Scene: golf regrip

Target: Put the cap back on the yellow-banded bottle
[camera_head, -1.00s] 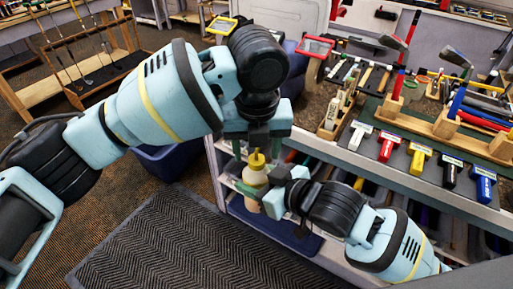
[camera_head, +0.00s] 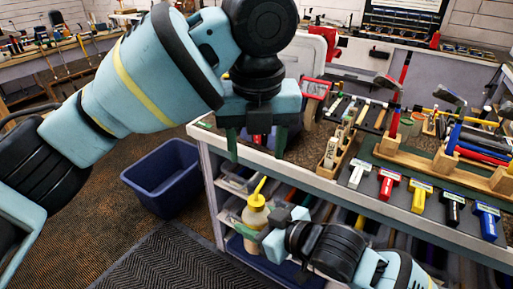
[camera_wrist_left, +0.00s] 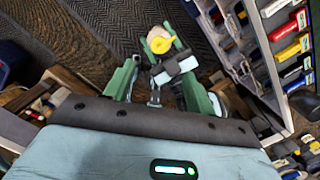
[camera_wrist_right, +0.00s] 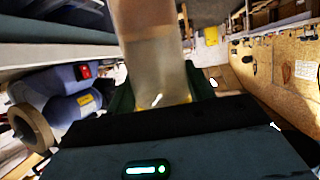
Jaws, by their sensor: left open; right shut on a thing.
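The bottle (camera_head: 255,217) is pale and translucent, with a yellow spouted top (camera_head: 257,192) on it. It looks upright, in front of the bench shelves. My right gripper (camera_head: 274,238) is shut on the bottle. In the right wrist view the bottle (camera_wrist_right: 148,45) rises between the green fingers, with amber contents. My left gripper (camera_head: 257,148) is open and empty, pointing down above the yellow top, with a gap between. In the left wrist view the yellow top (camera_wrist_left: 162,44) lies beyond and between the open fingers. Whether the top is fully seated cannot be told.
The workbench (camera_head: 330,187) carries grips, wooden racks and several coloured T-shaped tools at right. A wooden box with small bottles (camera_head: 335,155) stands near its edge. A dark blue bin (camera_head: 165,178) stands on the floor at left. A ribbed mat (camera_head: 175,258) lies in front.

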